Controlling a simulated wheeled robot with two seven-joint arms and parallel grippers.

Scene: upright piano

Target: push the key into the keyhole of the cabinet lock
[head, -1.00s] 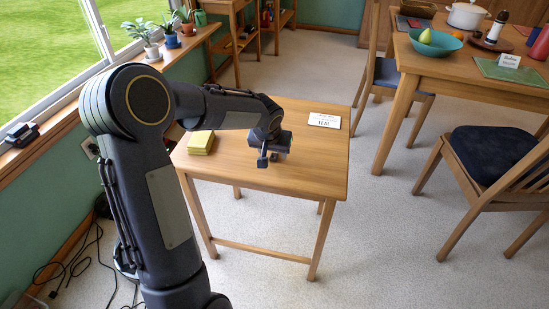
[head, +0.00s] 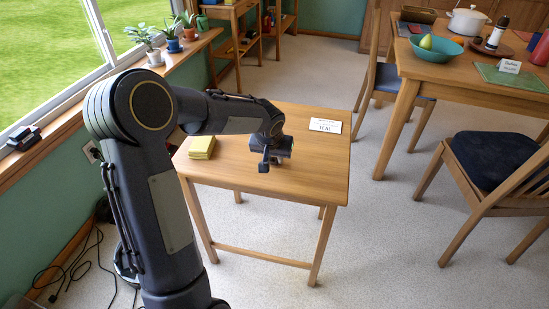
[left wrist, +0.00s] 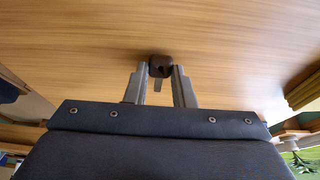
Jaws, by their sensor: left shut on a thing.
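My left gripper (head: 265,163) is over the front middle of the small wooden table (head: 310,170), low above its top. In the left wrist view its two fingers (left wrist: 159,84) are shut on a small dark brown thing (left wrist: 160,66) at their tips. It may be the key, but its shape is not clear. A thin grey piece shows between the fingers. I cannot tell whether the held thing touches the tabletop. No cabinet lock or keyhole can be made out in either view. My right gripper is not in view.
A yellow block (head: 202,145) sits on the table's left side, and a white card (head: 325,126) at its back right. A larger table (head: 450,70) with bowl and pot stands back right, with a chair (head: 490,160) before it. The small table's right part is clear.

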